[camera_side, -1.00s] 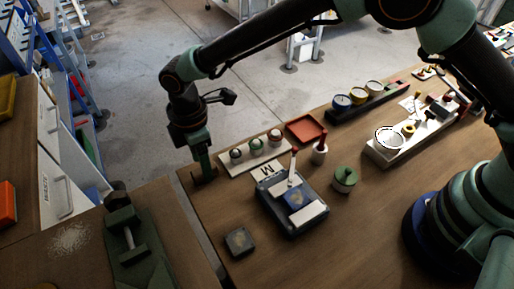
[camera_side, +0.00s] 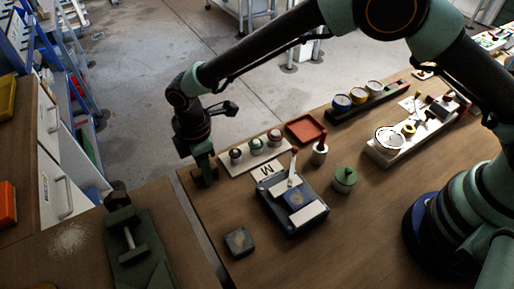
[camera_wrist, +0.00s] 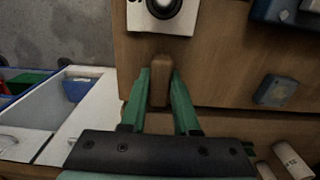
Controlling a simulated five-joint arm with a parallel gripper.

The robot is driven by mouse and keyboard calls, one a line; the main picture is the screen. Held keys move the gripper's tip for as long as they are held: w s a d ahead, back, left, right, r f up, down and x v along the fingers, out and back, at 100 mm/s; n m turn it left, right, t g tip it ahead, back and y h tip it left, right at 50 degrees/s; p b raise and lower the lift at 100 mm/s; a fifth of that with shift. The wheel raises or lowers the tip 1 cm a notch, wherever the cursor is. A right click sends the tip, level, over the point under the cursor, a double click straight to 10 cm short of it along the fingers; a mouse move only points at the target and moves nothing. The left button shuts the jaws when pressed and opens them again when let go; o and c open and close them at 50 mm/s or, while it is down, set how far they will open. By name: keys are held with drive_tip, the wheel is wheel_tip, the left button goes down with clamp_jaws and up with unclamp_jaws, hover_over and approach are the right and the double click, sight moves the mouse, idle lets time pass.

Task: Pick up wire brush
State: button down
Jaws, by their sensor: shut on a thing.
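The wire brush (camera_wrist: 160,84) shows in the wrist view as a brown wooden block, standing between the green fingers at the table's edge. My gripper (camera_wrist: 161,73) is shut on it, with one finger against each side. In the side view my gripper (camera_side: 207,178) is low at the left corner of the wooden table (camera_side: 300,254). The brush is mostly hidden there behind the fingers, and its bristles cannot be made out.
A pale rack (camera_side: 248,160) with several round-topped pieces stands just right of my gripper. A dark blue-grey device (camera_side: 276,213) and a small dark block (camera_side: 239,242) are nearer. A green vise (camera_side: 137,245) sits on the left bench, across a gap.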

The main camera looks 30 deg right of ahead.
wheel_tip(320, 180, up, 20)
idle(0.5)
drive_tip(key=c, duration=1.2)
unclamp_jaws()
drive_tip(key=shift+s, duration=0.1)
clamp_jaws()
